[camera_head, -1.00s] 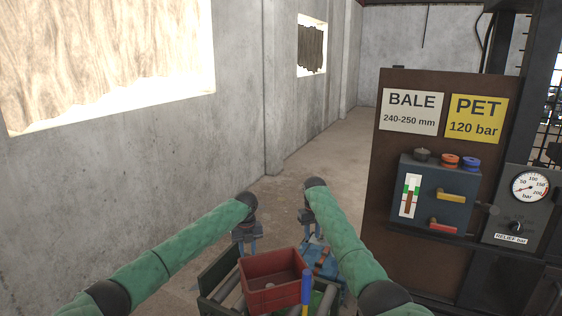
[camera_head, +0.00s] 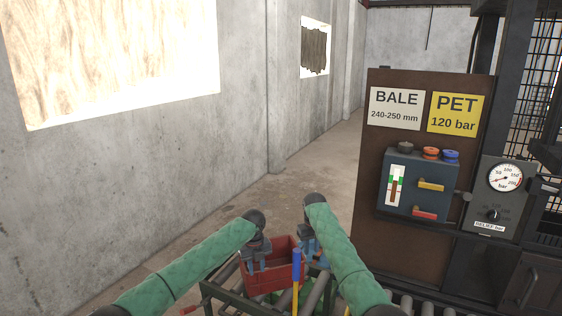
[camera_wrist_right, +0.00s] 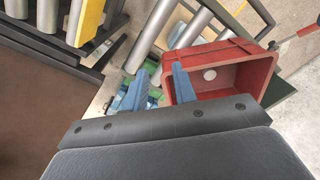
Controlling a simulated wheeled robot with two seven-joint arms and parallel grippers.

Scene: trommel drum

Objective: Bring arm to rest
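My left gripper (camera_head: 257,256) hangs over the left side of a red bin (camera_head: 290,272) in the head view. Its fingers look apart, though they are small there. My right gripper (camera_head: 312,249) is at the bin's far right side, partly hidden by my own forearm. In the right wrist view its two blue fingers (camera_wrist_right: 158,90) are apart with nothing gripped between them. One finger overlaps the near edge of the red bin (camera_wrist_right: 235,78) and the other is outside it. I cannot tell whether they touch the bin. Both arms reach forward and down.
The bin sits over a dark roller frame (camera_head: 225,296), with a blue-and-yellow-handled tool (camera_head: 297,268) in front. A brown panel (camera_head: 365,215) with a blue-grey control box (camera_head: 405,190) and a pressure gauge (camera_head: 505,177) stands at right. A concrete wall (camera_head: 130,190) bounds the left. Open floor (camera_head: 320,165) lies beyond.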

